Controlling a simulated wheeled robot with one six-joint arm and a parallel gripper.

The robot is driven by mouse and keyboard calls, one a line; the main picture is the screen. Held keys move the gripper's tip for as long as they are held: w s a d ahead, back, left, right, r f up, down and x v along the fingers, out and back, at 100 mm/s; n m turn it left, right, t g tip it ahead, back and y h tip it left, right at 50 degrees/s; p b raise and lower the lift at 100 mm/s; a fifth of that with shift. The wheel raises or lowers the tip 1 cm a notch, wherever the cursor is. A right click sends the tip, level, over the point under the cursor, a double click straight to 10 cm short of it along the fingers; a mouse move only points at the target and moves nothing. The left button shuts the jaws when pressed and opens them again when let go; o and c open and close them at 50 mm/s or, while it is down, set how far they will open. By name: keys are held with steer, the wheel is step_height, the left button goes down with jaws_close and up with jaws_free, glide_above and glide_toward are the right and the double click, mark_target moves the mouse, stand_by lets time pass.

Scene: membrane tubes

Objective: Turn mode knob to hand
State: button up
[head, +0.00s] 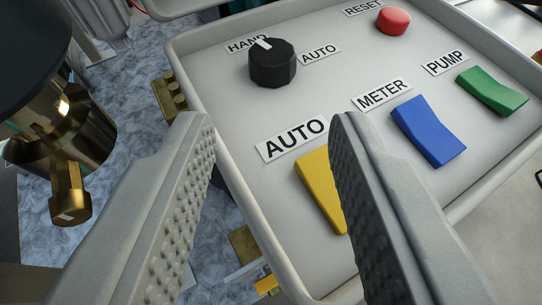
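The black mode knob (272,64) sits at the upper left of the light grey control panel (232,108). A white mark on its top points up and left, toward the HAND label (247,44). The AUTO label (320,54) beside the knob lies to its right. My gripper (272,120) is open, with its two grey ridged fingers apart. The right finger partly hides the yellow switch (318,188).
The panel also carries a blue METER switch (428,130), a green PUMP switch (492,91) and a red RESET button (393,20). Its raised rim runs down the left. A dark cylinder with brass fittings (68,190) stands at the left.

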steer(key=v, duration=0.8)
steer(key=shift+s, duration=0.3)
steer(key=shift+o, duration=1.3)
steer(key=m+g+h, duration=0.1)
steer(key=m+h, duration=0.4)
glide_toward(270, 55)
steer(key=x, duration=0.8)
steer(key=shift+w+f, duration=0.1)
steer(key=shift+w, duration=0.1)
